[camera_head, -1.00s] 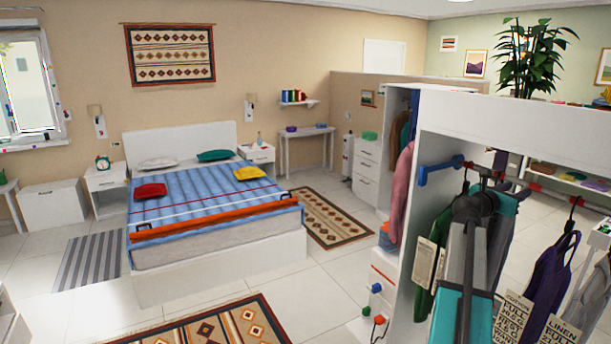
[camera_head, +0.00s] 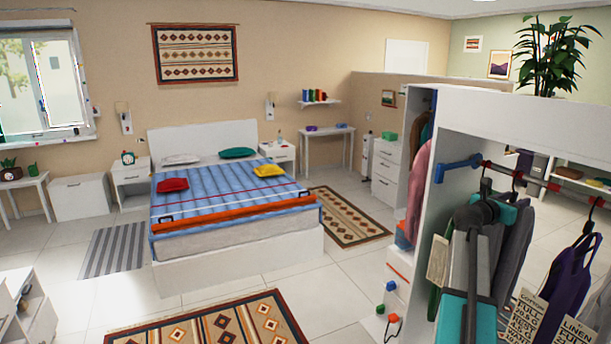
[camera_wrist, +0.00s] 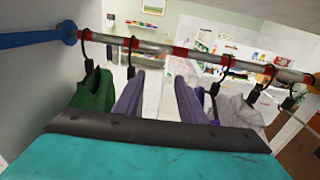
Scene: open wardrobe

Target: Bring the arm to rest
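My arm reaches in at the lower right of the head view, with teal and grey parts. Its end, my gripper (camera_head: 488,208), is in front of the open wardrobe (camera_head: 540,120), close to the hanging clothes and a little below the rail (camera_head: 535,183). In the wrist view a dark bar and a teal surface of my gripper (camera_wrist: 160,132) fill the bottom. No separate fingertips show, so I cannot tell whether it is open or shut. I see nothing clearly held in it.
A green garment (camera_wrist: 93,90), purple ones (camera_wrist: 190,100) and a white one (camera_wrist: 238,110) hang from the rail on dark hangers. The blue rail bracket (camera_wrist: 40,38) is at the left wall. A bed (camera_head: 230,195) stands across the room, with open floor before it.

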